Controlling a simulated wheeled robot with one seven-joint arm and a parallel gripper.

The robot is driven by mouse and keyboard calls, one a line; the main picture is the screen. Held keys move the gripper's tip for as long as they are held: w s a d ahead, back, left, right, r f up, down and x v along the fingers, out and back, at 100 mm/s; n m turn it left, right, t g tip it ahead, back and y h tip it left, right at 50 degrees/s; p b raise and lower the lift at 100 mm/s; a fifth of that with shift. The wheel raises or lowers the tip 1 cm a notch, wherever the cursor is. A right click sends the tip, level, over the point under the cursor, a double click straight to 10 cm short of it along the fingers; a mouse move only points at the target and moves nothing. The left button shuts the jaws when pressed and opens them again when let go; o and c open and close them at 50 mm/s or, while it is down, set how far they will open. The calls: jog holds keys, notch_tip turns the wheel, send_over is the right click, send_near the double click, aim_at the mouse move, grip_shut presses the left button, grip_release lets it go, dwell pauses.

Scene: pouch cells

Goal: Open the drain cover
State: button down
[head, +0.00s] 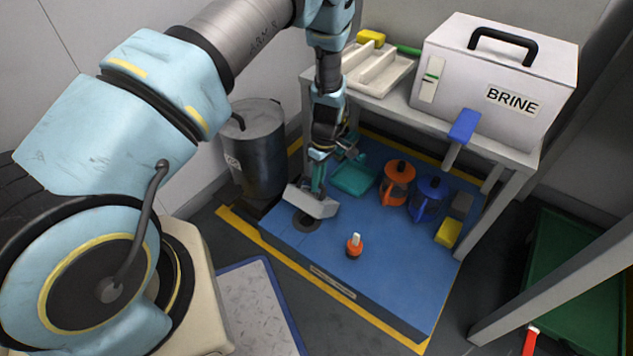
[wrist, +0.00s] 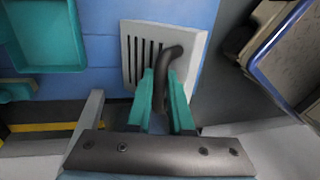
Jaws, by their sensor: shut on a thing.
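The drain cover is a light grey slotted plate (head: 310,203) with a dark curved handle (wrist: 168,55); its slots show in the wrist view (wrist: 137,55). My gripper (head: 318,187) has its teal fingers (wrist: 162,88) closed around the handle. In the head view the plate looks tilted and raised off the blue platform (head: 375,275). A dark round drain opening (head: 306,223) shows just in front of and below the plate, partly hidden by it.
A teal tray (head: 354,178), an orange jug (head: 397,183), a blue jug (head: 428,198) and a yellow block (head: 448,233) lie right of my gripper. A metal drum (head: 258,150) stands left. A bench with the BRINE box (head: 490,75) is behind.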

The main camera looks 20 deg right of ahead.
jog(key=shift+f, duration=0.2)
jog(key=c, duration=0.8)
grip_release()
jog(key=shift+r, duration=0.1)
jog(key=r+p, duration=0.1)
jog(key=r, duration=0.2)
jog(key=d+r, duration=0.1)
jog(key=r, duration=0.3)
jog(key=w+r+p, duration=0.1)
jog(key=r, duration=0.2)
jog(key=shift+d+r+p, duration=0.3)
jog(key=shift+d+p, duration=0.05)
jog(key=shift+d, duration=0.05)
